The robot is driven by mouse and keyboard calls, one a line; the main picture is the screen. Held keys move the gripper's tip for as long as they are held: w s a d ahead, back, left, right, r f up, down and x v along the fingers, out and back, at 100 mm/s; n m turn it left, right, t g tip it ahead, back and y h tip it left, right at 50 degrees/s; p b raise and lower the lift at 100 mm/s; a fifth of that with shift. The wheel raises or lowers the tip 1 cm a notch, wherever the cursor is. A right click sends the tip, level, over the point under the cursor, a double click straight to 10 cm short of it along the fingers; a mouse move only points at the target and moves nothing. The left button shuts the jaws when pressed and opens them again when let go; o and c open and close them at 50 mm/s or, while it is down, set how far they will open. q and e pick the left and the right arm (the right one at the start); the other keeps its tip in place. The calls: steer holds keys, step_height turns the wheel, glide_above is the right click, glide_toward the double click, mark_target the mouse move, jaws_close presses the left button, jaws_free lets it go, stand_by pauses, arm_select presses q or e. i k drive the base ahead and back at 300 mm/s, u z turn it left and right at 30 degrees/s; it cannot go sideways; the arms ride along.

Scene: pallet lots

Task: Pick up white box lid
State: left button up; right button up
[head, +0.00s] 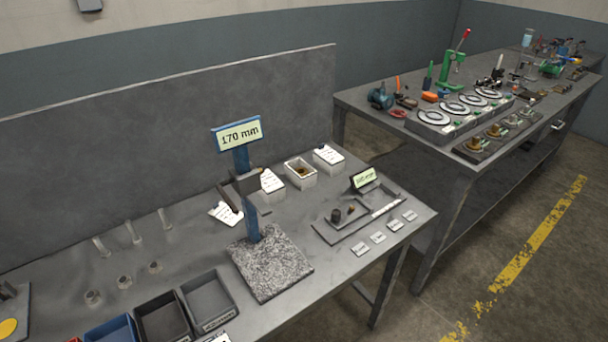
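Three small white boxes stand in a row at the back of the near bench in the head view. The middle white box (301,175) is open on top, with something brown inside. The right white box (328,159) and the left white box (271,184) have flat white tops with dark marks; the left one is partly hidden by the gauge stand. A flat white piece with dark marks (226,213) lies tilted left of the stand; I cannot tell whether it is a lid or a sheet. Neither of my grippers is in view.
A gauge stand with a "170 mm" display (238,133) rises from a granite plate (270,263) in front of the boxes. A grey tray (345,233), small label cards (378,237) and dark bins (208,300) share the bench (180,255). A second bench (420,155) holds tools.

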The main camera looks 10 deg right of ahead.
mark_target(222, 211)
steer(key=u, duration=2.85)
steer(key=k, duration=0.35)
steer(key=z, duration=1.25)
